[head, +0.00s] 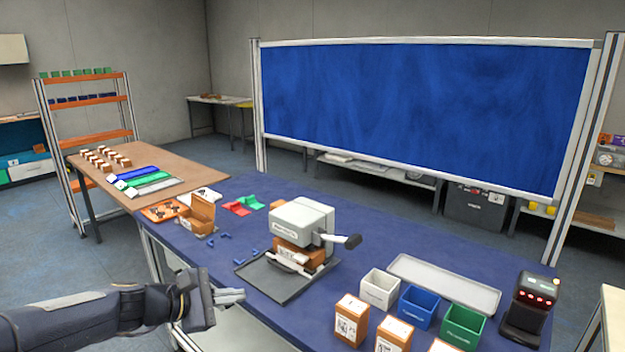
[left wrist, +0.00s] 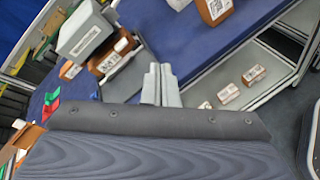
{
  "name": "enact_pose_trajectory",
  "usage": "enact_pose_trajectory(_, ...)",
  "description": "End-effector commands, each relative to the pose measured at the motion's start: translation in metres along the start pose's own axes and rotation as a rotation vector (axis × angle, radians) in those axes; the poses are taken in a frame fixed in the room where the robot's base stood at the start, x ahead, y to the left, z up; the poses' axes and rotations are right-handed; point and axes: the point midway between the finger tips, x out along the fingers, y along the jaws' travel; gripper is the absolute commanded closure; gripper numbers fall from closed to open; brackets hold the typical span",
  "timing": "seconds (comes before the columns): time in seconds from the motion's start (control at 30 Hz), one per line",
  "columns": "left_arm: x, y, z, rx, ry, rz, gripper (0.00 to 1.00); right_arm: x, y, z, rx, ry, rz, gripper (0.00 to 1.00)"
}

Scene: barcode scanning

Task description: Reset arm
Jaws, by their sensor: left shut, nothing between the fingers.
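My left gripper (head: 230,296) comes in from the lower left in the head view, just off the front edge of the blue table (head: 219,247). It is shut and empty, with its two fingers pressed together; they also show in the left wrist view (left wrist: 160,86). It touches nothing. My right gripper is not in view.
A grey lever machine (head: 302,222) on a dark tray stands mid-table. White (head: 380,290), blue (head: 418,308) and green bins (head: 462,326), labelled boxes (head: 351,321) and a black scanner (head: 530,305) are at right. An open brown box (head: 199,213) is at left.

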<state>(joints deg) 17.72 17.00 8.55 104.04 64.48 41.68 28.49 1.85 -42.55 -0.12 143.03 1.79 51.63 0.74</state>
Motion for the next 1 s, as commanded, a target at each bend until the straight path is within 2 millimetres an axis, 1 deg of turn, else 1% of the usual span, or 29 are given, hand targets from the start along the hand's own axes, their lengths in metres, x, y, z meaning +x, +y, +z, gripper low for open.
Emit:
enact_pose_trajectory(0.03, -0.021, -0.018, 0.023, 0.153, 0.022, -0.047, 1.0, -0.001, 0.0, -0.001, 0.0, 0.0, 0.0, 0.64)
enact_pose_trajectory(0.07, -0.032, -0.03, 0.033, 0.241, 0.035, -0.079, 1.0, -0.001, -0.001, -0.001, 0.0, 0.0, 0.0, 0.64)
enact_pose_trajectory(0.1, -0.047, -0.046, 0.044, 0.355, 0.053, -0.121, 1.0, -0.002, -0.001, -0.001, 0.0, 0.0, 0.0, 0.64)
enact_pose_trajectory(0.17, -0.068, -0.073, 0.056, 0.522, 0.08, -0.185, 1.0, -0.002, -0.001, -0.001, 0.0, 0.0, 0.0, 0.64)
enact_pose_trajectory(0.2, -0.083, -0.09, 0.063, 0.632, 0.098, -0.226, 1.0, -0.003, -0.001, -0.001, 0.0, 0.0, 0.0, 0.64)
enact_pose_trajectory(0.33, -0.127, -0.149, 0.07, 0.967, 0.157, -0.365, 1.0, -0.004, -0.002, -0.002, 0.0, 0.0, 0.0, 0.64)
enact_pose_trajectory(0.4, -0.147, -0.177, 0.067, 1.12, 0.188, -0.434, 1.0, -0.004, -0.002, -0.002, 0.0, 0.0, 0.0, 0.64)
enact_pose_trajectory(0.5, -0.168, -0.208, 0.059, 1.295, 0.224, -0.521, 1.0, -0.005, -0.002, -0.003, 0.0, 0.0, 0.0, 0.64)
enact_pose_trajectory(0.6, -0.181, -0.229, 0.051, 1.409, 0.25, -0.582, 1.0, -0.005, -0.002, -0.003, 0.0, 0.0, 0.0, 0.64)
enact_pose_trajectory(0.7, -0.188, -0.239, 0.046, 1.469, 0.264, -0.617, 1.0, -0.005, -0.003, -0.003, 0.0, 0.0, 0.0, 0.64)
enact_pose_trajectory(0.8, -0.19, -0.242, 0.044, 1.488, 0.269, -0.63, 1.0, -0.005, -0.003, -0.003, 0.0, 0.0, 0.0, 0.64)
enact_pose_trajectory(1.0, -0.19, -0.242, 0.044, 1.486, 0.269, -0.63, 1.0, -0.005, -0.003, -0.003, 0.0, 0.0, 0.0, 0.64)
